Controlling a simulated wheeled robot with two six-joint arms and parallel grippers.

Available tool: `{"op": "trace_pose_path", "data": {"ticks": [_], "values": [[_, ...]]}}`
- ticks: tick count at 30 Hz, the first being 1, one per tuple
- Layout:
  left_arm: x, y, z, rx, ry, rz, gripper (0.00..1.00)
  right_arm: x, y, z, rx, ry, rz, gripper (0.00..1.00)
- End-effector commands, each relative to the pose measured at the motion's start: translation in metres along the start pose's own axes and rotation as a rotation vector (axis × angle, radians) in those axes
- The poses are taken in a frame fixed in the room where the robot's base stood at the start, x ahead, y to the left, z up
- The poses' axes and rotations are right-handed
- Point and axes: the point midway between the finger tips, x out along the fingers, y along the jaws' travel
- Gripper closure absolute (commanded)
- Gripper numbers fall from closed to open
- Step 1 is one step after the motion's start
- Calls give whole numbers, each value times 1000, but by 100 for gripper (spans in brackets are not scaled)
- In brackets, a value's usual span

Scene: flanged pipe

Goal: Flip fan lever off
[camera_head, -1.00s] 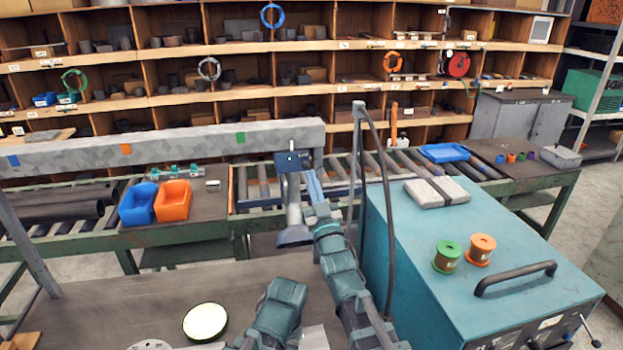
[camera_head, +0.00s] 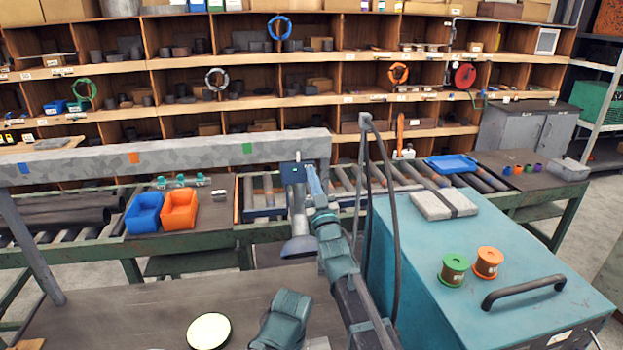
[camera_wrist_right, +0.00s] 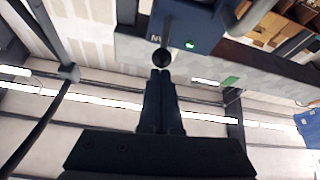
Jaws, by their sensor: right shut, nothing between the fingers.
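A small dark blue switch box (camera_head: 292,173) hangs at the right end of the grey beam, with a lit indicator on its face. In the right wrist view the box (camera_wrist_right: 195,22) shows a green light and a lever with a black ball knob (camera_wrist_right: 162,58). My right gripper (camera_wrist_right: 160,73) is shut and empty, its fingertips right by the knob; I cannot tell whether they touch it. In the head view my right gripper (camera_head: 314,180) is small, just right of the box. The lever is too small to make out there. My left gripper is not in view.
A grey hood (camera_head: 300,248) hangs below the box. A teal machine (camera_head: 420,240) with a post and hanging cable stands close right of my arm. The grey beam (camera_head: 190,156) spans left above a bench (camera_head: 120,310). Blue (camera_head: 143,213) and orange bins (camera_head: 179,209) stand behind.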

Motion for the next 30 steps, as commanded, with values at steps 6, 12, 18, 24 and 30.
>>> {"op": "trace_pose_path", "data": {"ticks": [6,12,18,24,30], "values": [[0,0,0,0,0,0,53,0,0,0,0,0,0,100],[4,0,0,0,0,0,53,-1,0,2,-1,10,1,100],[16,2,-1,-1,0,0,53,-3,-1,5,-3,53,8,100],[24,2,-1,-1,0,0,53,-5,-1,7,-5,82,12,100],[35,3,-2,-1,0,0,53,-8,-2,9,-7,119,18,100]]}}
